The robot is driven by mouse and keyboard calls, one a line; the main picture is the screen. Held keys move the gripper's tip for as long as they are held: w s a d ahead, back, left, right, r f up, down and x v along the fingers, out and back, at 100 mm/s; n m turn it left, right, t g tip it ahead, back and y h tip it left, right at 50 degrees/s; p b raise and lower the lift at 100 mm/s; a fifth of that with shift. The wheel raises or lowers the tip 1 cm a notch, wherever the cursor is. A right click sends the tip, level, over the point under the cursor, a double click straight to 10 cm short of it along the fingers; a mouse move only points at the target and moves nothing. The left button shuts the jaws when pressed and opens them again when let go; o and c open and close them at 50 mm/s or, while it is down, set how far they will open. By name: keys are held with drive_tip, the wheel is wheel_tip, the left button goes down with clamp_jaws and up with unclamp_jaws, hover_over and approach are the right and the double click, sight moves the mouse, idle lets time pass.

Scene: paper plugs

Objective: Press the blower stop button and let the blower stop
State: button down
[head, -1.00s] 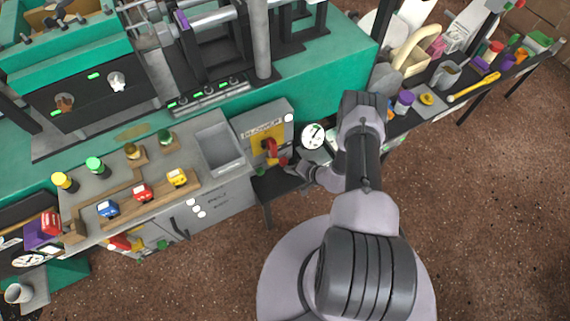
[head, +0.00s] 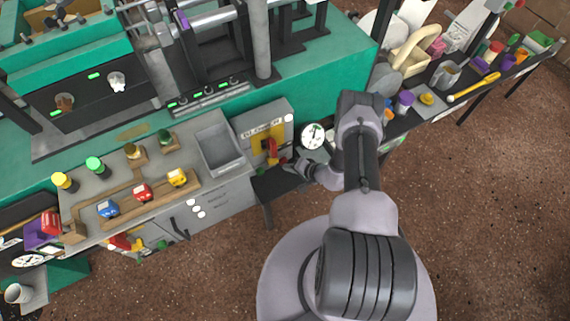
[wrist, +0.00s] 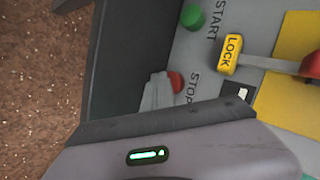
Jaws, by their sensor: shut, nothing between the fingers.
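The red stop button (wrist: 177,82) sits beside the word STOP on the grey blower panel in the wrist view. My gripper (wrist: 160,88) is shut and empty, its grey fingertips overlapping the left side of the button. I cannot tell whether they touch or press it. The green start button (wrist: 193,16) is above it, beside the word START. In the head view the blower box (head: 277,116) stands at the bench front, and my gripper (head: 289,165) is at its lower right. The stop button is not clear there.
A yellow LOCK tag (wrist: 232,53) and a red lever end (wrist: 312,65) are right of the buttons. The lever's yellow plate (head: 259,146) shows in the head view. A round white gauge (head: 312,135) stands close to my wrist. Open floor lies in front.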

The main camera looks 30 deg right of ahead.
drive_tip(key=shift+s+p, duration=0.45)
drive_tip(key=shift+s, duration=0.5)
drive_tip(key=shift+s+d+r+p, duration=0.1)
drive_tip(key=shift+s+p, duration=0.45)
drive_tip(key=shift+s, duration=0.7)
drive_tip(key=shift+s+d+p, duration=0.1)
drive_tip(key=shift+s+p, duration=0.45)
drive_tip(key=shift+s, duration=0.65)
drive_tip(key=shift+s, duration=0.1)
